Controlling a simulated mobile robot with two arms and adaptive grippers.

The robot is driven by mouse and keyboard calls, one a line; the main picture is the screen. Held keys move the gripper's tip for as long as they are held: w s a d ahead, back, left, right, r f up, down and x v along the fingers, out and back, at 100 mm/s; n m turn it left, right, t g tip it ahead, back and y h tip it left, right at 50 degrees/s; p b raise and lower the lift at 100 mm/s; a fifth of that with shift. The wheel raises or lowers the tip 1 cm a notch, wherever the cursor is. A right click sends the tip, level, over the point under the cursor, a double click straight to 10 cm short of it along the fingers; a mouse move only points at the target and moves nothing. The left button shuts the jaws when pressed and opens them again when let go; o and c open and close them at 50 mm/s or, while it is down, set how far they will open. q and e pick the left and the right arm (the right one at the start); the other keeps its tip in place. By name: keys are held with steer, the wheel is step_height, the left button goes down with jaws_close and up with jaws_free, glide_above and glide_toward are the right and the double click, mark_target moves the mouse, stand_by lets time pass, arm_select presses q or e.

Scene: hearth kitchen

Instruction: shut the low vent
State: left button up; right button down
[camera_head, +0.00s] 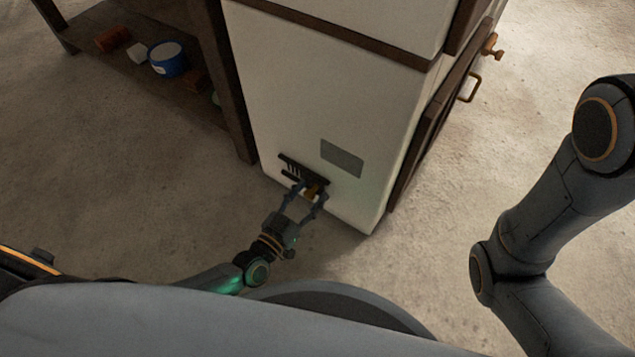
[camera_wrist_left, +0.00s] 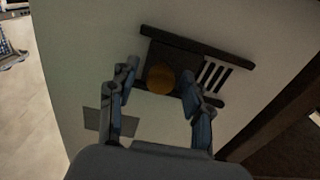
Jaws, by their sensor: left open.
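The low vent (camera_head: 290,168) is a dark slotted panel near the bottom of the pale cabinet side. It also shows in the left wrist view (camera_wrist_left: 213,76), with several open pale slits at one end. A dark sliding plate with a round brass knob (camera_wrist_left: 161,79) covers the other end. My left gripper (camera_head: 309,190) is open at the vent, its fingers on either side of the knob. I cannot tell whether either finger touches the knob. My right arm shows at the right of the head view, but its gripper is out of frame.
A grey rectangular plate (camera_head: 342,158) is on the cabinet side (camera_head: 310,90) just above the vent. A wooden shelf (camera_head: 112,62) at upper left holds a blue tin (camera_head: 168,60) and other small items. The floor around the cabinet is clear.

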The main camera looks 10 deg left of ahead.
arm_select(q)
steer(key=shift+w+d, duration=0.1)
steer(key=shift+w, duration=0.1)
jaws_close()
steer(key=w+a, duration=0.2)
steer(key=a, duration=0.4)
steer(key=shift+w, duration=0.15)
steer(key=shift+a+r, duration=0.1)
jaws_free()
